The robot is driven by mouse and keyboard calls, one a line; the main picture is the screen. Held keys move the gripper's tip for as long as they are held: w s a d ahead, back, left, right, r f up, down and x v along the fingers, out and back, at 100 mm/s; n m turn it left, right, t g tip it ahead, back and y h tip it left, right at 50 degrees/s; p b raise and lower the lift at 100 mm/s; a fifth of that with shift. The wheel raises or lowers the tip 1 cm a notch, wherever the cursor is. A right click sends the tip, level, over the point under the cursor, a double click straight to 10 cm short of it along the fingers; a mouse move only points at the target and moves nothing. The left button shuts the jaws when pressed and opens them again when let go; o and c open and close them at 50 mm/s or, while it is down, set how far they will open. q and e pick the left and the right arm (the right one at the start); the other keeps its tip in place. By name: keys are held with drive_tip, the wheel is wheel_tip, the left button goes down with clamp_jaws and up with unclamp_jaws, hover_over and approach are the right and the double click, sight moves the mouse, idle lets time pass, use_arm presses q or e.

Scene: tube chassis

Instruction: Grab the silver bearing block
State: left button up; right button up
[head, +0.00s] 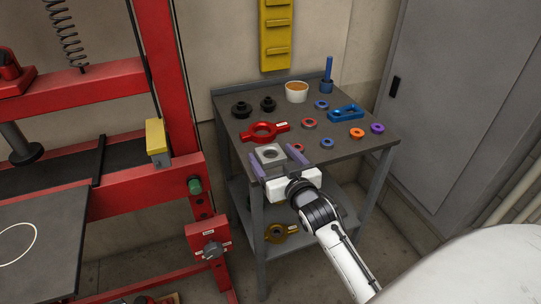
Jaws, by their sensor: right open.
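The silver bearing block (269,154) is a square grey piece with a round hole. It lies on the dark top of the small table near its front left edge. My right gripper (275,160) reaches in from the lower right. Its two purple-grey fingers are spread apart, one at the left of the block and one at its right. I cannot tell whether either finger touches the block. The white gripper body covers the table edge just in front of it. My left gripper is not in view.
A red two-armed part (264,132) lies just behind the block. Black knobs, a white cup (297,92), a blue bracket (345,113) and several coloured rings share the tabletop (372,139). A red press frame (168,90) stands at the left, a grey cabinet (440,110) at the right.

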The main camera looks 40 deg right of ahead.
drive_tip(key=shift+r, duration=0.1)
drive_tip(key=c, duration=1.3)
